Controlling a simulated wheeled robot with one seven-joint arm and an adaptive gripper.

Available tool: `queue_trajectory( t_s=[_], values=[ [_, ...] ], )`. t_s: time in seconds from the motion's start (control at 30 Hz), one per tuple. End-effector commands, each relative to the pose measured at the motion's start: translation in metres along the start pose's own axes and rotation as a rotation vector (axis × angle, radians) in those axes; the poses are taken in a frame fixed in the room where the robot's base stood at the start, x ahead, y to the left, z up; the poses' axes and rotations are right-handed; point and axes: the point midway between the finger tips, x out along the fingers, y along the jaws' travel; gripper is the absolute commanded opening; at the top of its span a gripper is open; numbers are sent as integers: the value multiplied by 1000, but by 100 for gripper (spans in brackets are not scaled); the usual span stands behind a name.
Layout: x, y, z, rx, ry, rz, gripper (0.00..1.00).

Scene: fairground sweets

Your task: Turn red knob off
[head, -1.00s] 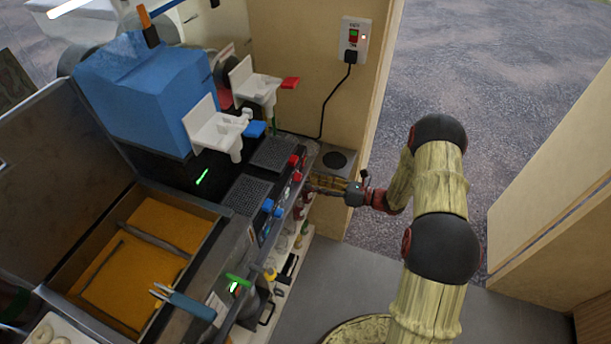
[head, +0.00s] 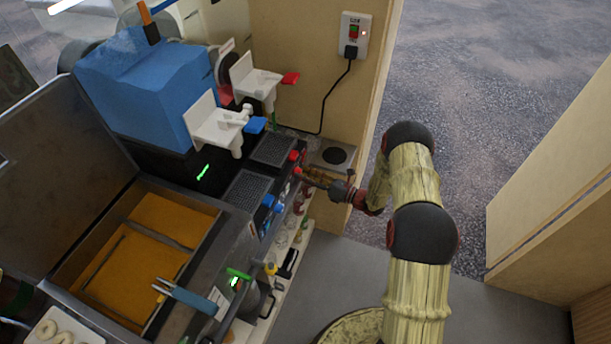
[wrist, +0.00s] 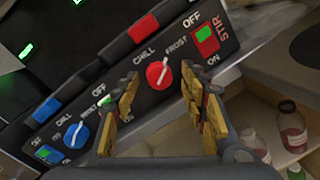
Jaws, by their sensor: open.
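The red knob (wrist: 157,75) with a white pointer mark sits on the dark front panel (wrist: 128,72) in the wrist view, below the words CHILL and FROST. The pointer slants up and right, roughly towards FROST. My gripper (wrist: 160,84) is open, with one yellow-padded finger on each side of the knob. I cannot tell whether either finger touches it. In the head view my gripper (head: 307,177) is at the machine's front edge by the red controls, and its fingers largely hide the knob.
A red rocker switch marked STIR (wrist: 207,38) shows green right of the knob. A blue knob (wrist: 76,135) is lower left. Small bottles (wrist: 291,122) stand on a shelf below. A wooden wall with an outlet (head: 354,35) is behind. Open floor (head: 440,90) lies right.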

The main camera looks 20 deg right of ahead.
Motion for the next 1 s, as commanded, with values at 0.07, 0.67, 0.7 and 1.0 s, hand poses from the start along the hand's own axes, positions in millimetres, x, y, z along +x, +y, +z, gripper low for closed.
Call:
queue_trajectory(
  t_s=[0.07,0.67,0.7,1.0],
  values=[
    [1,0,0,0,0,0,44],
    [1,0,0,-1,0,0,19],
    [1,0,0,-1,0,0,17],
    [1,0,0,-1,0,0,0]
  ],
)
